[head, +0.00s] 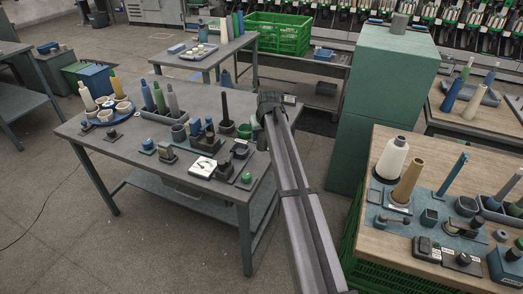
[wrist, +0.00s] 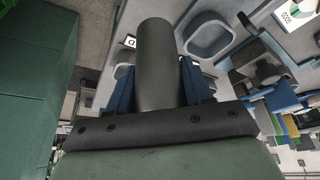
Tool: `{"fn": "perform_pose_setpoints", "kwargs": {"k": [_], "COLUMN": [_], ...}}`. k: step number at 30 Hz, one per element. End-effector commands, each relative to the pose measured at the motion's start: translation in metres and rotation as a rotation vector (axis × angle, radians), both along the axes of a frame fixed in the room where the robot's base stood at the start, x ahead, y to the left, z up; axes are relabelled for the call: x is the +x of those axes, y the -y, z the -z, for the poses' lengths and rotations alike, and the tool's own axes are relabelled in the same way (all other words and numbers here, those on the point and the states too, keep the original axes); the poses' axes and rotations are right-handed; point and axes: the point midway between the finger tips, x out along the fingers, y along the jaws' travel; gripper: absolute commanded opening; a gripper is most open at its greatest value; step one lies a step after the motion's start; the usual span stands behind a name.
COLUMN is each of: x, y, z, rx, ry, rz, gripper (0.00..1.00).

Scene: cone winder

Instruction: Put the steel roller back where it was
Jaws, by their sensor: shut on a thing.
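In the wrist view my gripper (wrist: 156,84) has its two blue fingers closed on either side of a dark grey cylinder, which I take to be the steel roller (wrist: 155,50). The roller points away from the palm and its lower end is hidden by the gripper body. In the head view my gripper is over the back right corner of the grey table (head: 131,148), at the end of my arm. The arm's end hides the fingers and the roller there. I cannot tell from these frames which place on the table is the roller's own.
Several pots and small devices crowd the table's front right. A tall green cabinet (head: 372,110) stands to the right, with a grey cylinder (head: 400,23) on top. A wooden-topped table (head: 395,226) is nearer.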

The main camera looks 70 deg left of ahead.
Motion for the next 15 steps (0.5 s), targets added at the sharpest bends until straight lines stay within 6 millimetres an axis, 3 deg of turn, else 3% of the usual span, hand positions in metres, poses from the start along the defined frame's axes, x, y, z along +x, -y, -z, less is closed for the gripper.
{"fn": "perform_pose_setpoints", "kwargs": {"k": [3,15], "x": [0.000,0.000], "y": [0.000,0.000], "z": [0.019,0.058], "rx": [0.000,0.000], "ry": [0.000,0.000], "rz": [0.000,0.001], "gripper": [0.01,0.01]}}
